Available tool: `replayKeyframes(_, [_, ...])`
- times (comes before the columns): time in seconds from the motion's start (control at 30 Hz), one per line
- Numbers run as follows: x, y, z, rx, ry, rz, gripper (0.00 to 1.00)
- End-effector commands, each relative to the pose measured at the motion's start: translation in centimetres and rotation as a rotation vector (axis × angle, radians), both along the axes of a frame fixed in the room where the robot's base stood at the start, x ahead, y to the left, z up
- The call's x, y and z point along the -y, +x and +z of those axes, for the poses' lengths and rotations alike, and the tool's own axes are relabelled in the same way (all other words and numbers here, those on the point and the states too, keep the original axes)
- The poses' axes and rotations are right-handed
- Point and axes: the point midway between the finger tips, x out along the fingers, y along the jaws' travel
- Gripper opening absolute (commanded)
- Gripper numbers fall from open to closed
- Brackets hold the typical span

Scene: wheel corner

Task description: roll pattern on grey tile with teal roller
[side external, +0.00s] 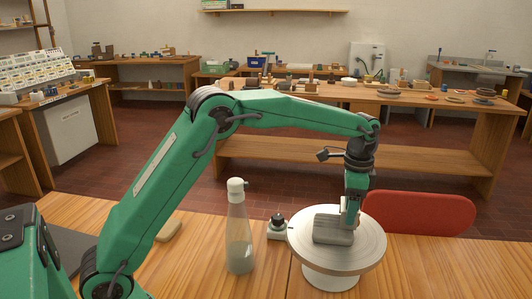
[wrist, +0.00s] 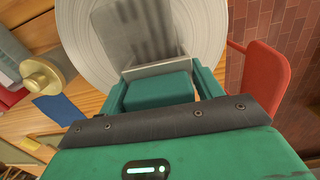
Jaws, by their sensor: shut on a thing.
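The grey tile (side external: 328,229) lies on the round pale wheel (side external: 372,248). It also shows in the wrist view (wrist: 132,28), with darker streaks across it; I cannot tell whether they are pattern or shadow. My gripper (side external: 351,212) points down over the right part of the tile. In the wrist view, my gripper (wrist: 163,82) is shut on the teal roller (wrist: 158,92), whose teal block sits between the fingers. A light grey bar is at its far side, by the tile's near edge. Contact between roller and tile is hidden.
A clear bottle with a white cap (side external: 238,230) and a small black-knobbed item (side external: 278,226) stand left of the wheel. A beige lump (side external: 168,231) lies farther left. A red chair (side external: 420,212) is behind the wheel. A blue cloth (wrist: 58,107) shows in the wrist view.

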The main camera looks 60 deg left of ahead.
Motion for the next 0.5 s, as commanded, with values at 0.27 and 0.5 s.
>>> replayKeyframes(0.27, [0.0,0.1,0.8,0.004,-0.001,0.000,0.15])
replayKeyframes(0.5, [0.0,0.0,1.6,0.002,-0.001,0.000,0.15])
